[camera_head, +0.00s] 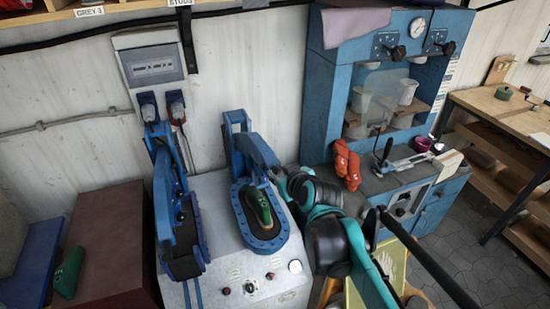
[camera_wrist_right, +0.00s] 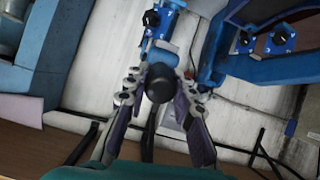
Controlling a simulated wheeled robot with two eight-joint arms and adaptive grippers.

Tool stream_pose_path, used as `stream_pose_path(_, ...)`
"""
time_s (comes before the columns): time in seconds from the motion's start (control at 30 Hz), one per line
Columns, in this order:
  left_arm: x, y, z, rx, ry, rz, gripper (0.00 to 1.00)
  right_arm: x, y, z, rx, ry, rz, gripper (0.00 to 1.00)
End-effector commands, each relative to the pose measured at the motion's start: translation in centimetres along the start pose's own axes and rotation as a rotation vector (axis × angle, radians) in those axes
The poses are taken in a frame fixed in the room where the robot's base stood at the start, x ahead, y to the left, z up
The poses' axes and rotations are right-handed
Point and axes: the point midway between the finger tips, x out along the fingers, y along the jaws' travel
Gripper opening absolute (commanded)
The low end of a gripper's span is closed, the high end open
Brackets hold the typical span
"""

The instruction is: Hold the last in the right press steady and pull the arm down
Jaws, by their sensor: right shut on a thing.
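The right press (camera_head: 285,232) is blue and stands on a pale grey cabinet. A green last (camera_head: 258,205) lies on its dark oval pad, and no gripper touches the last. The press's blue arm (camera_head: 252,148) is raised behind the pad. My right gripper (camera_head: 279,176) is at the arm's front end, partly hidden by my own wrist. In the right wrist view, its two fingers are shut on the arm's black round handle (camera_wrist_right: 160,82), with the blue arm behind it. My left gripper is not in view.
The left press (camera_head: 185,225) stands close beside the right one. A blue machine cabinet (camera_head: 335,85) with orange gloves (camera_head: 346,165) stands to the right. Another green last (camera_head: 68,272) lies at the far left, by a maroon box (camera_head: 115,240). A wooden bench (camera_head: 515,115) is at the right.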

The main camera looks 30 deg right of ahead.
Motion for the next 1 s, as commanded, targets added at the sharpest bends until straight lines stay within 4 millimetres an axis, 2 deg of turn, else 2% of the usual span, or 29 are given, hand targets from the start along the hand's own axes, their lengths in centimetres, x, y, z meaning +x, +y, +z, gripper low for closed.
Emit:
stream_pose_path(0.03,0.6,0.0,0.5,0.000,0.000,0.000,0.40,0.3,-0.1,1.1,0.001,0.013,0.003,0.00)
stream_pose_path(0.2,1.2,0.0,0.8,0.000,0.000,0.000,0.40,0.4,-0.4,2.4,0.001,0.042,0.006,0.00)
stream_pose_path(0.67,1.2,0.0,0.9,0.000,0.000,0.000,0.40,0.4,-0.4,2.7,0.001,0.051,0.008,0.00)
stream_pose_path(0.7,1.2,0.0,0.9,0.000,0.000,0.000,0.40,0.4,-0.4,2.7,0.001,0.051,0.008,0.34)
stream_pose_path(0.73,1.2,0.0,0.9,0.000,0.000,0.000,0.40,0.4,-0.4,2.7,0.001,0.051,0.008,0.42)
stream_pose_path(1.0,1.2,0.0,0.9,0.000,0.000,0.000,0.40,0.4,-0.4,2.7,0.001,0.050,0.007,0.43)
